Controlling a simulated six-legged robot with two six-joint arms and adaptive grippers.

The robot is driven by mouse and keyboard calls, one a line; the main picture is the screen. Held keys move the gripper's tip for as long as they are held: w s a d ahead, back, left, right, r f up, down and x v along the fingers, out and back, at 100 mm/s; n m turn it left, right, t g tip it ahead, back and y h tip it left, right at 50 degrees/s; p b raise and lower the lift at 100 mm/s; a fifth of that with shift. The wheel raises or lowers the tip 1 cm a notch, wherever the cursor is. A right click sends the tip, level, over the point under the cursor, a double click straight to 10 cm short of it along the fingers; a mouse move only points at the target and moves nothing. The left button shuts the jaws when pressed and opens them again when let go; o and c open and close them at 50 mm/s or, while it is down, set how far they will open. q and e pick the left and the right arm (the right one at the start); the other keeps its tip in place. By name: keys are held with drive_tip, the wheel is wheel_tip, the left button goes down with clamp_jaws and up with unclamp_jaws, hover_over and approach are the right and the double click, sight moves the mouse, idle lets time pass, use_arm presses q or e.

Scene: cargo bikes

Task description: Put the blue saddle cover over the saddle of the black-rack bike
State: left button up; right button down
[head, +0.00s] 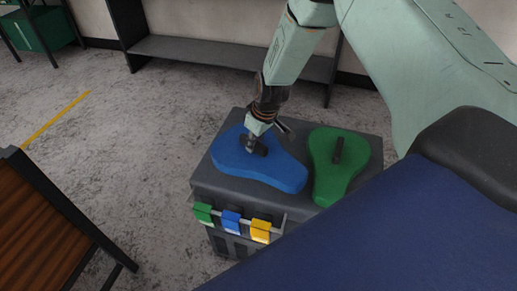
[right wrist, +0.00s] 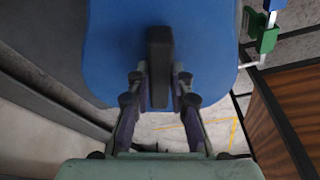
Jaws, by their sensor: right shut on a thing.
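The blue saddle cover (head: 262,165) lies flat on top of a grey box (head: 200,190), with its narrow end to the right. My right gripper (head: 258,146) comes down from above and is shut on the dark raised tab of the blue cover. In the right wrist view the blue cover (right wrist: 110,55) fills the upper middle, and the dark tab (right wrist: 159,60) stands between the fingers of my right gripper (right wrist: 159,85). No saddle or black-rack bike can be made out for sure. My left gripper is not in view.
A green saddle cover (head: 335,160) with a dark tab lies just right of the blue one. Green, blue and yellow clips (head: 231,222) hang on a rail at the box's front. A brown slatted surface (head: 45,230) stands at left, a shelf (head: 220,52) behind.

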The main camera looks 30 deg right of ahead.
drive_tip(key=shift+f, duration=0.4)
drive_tip(key=shift+s+a+f+b, duration=0.1)
drive_tip(key=shift+f+b, duration=0.3)
drive_tip(key=shift+f, duration=0.25)
drive_tip(key=shift+s+a+f+b, duration=0.1)
drive_tip(key=shift+f+b, duration=0.3)
drive_tip(key=shift+f, duration=0.2)
drive_tip(key=shift+w+f, duration=0.1)
drive_tip(key=shift+f, duration=0.05)
drive_tip(key=shift+w+d, duration=0.1)
drive_tip(key=shift+d, duration=0.05)
drive_tip(key=c, duration=1.6)
unclamp_jaws()
drive_tip(key=shift+f, duration=0.15)
drive_tip(key=shift+c, duration=0.2)
drive_tip(key=o, duration=0.4)
drive_tip(key=shift+r, duration=0.25)
drive_tip(key=shift+o, duration=0.2)
drive_tip(key=shift+f, duration=0.1)
